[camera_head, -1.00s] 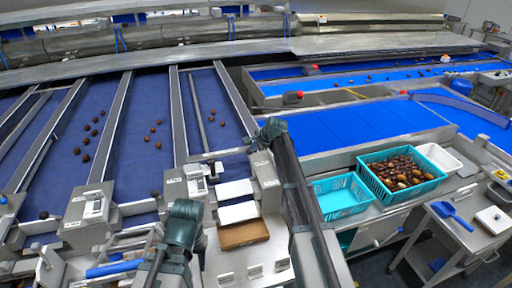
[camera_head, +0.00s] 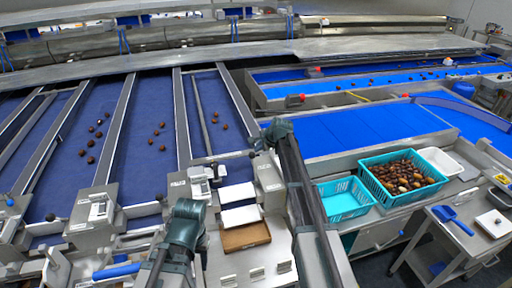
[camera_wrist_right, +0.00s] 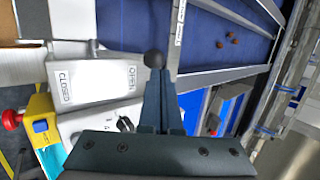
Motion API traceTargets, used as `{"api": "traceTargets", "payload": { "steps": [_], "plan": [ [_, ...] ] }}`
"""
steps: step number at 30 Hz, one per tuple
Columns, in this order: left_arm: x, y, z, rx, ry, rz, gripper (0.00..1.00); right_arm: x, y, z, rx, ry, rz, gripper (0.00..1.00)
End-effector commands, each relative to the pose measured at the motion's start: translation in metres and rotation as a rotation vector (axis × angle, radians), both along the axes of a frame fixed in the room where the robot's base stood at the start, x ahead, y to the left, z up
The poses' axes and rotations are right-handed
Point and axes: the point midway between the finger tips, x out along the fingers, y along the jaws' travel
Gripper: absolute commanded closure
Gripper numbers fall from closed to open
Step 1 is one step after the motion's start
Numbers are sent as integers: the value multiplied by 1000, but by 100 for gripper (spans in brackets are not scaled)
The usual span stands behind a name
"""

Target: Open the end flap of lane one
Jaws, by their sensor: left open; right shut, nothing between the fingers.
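The lane flap lever ends in a black ball knob (camera_head: 253,155), on a rod at the foot of the rightmost of the dark blue lanes. In the right wrist view the knob (camera_wrist_right: 155,60) is at the tip of my right gripper (camera_wrist_right: 160,80), whose fingers are shut and empty; I cannot tell whether they touch it. A plate marked OPEN and CLOSED (camera_wrist_right: 100,80) lies beside it. My right gripper (camera_head: 268,138) comes from the lower right in the head view. My left gripper (camera_head: 188,210) is open and empty, before the lane ends. The flap itself is not clearly visible.
Dates (camera_head: 158,130) lie scattered on the lanes. A white plate (camera_head: 238,193) and a brown-bottomed tray (camera_head: 245,236) sit between my arms. A teal crate of dates (camera_head: 400,170) and an emptier teal crate (camera_head: 342,200) stand right. Similar knobs (camera_head: 50,217) stand at other lanes.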

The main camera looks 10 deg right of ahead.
Motion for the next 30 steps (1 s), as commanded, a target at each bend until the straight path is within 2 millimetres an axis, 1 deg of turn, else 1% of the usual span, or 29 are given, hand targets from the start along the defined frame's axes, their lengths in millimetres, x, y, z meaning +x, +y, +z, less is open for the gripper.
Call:
{"api": "traceTargets", "payload": {
  "steps": [1, 12, 15, 18, 21, 28, 30],
  "plan": [
    [0, 0, 15, 0, 0, -1, 50, -6, -2, 15, 0, 0, 0, 100],
    [-1, 0, 72, 0, 2, 9, 50, -40, -16, 72, 0, -1, 0, 100],
    [-1, 0, 83, 0, 2, 18, 50, -47, -19, 83, 0, -1, 1, 100],
    [-1, 0, 90, -1, 1, 25, 50, -52, -21, 90, 1, -1, 0, 100],
    [-1, 0, 92, -1, 2, 28, 50, -54, -22, 92, 1, -1, 0, 100],
    [-1, 0, 90, -1, 1, 29, 50, -54, -22, 90, -1, -1, 3, 100],
    [-1, 0, 84, -1, 1, 28, 50, -59, -15, 83, -12, 5, 24, 100]
  ]
}}
